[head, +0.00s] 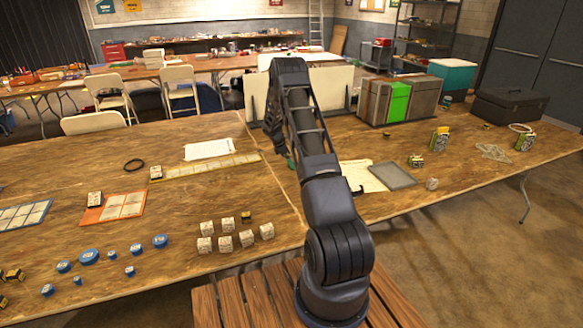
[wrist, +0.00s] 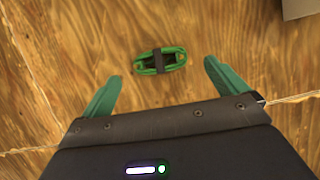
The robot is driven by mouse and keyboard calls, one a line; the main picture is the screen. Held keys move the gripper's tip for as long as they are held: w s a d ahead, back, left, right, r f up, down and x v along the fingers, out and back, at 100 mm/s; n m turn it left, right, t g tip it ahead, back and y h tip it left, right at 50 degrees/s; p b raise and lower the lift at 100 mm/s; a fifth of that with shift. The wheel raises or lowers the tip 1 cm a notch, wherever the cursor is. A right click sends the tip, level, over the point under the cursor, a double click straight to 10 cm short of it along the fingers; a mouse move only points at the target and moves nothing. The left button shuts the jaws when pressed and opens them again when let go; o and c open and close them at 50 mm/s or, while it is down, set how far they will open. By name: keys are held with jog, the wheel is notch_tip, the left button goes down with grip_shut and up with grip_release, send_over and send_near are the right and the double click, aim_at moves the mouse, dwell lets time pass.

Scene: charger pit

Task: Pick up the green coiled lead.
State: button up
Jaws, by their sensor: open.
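The green coiled lead (wrist: 149,65) lies on the wooden table in the wrist view, a small oval coil with a dark band around its middle. My gripper (wrist: 164,72) is open, with its two green fingers spread to the left and right of the lead's near side. The lead appears beyond and between the fingertips, and nothing is held. In the head view a bit of the green gripper (head: 291,163) shows behind my arm. The lead cannot be made out in the head view; my arm likely hides it.
A pale sheet (head: 362,177) and a grey pad (head: 392,175) lie right of my arm. White panels (head: 335,92) and a box with a green panel (head: 398,102) stand behind. White cubes (head: 228,243) and blue discs (head: 89,257) lie at front left.

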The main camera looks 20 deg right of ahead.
jog(key=x, duration=0.2)
jog(key=shift+d+f, duration=0.15)
jog(key=shift+f, duration=0.25)
jog(key=c, duration=1.1)
jog(key=shift+r, duration=0.1)
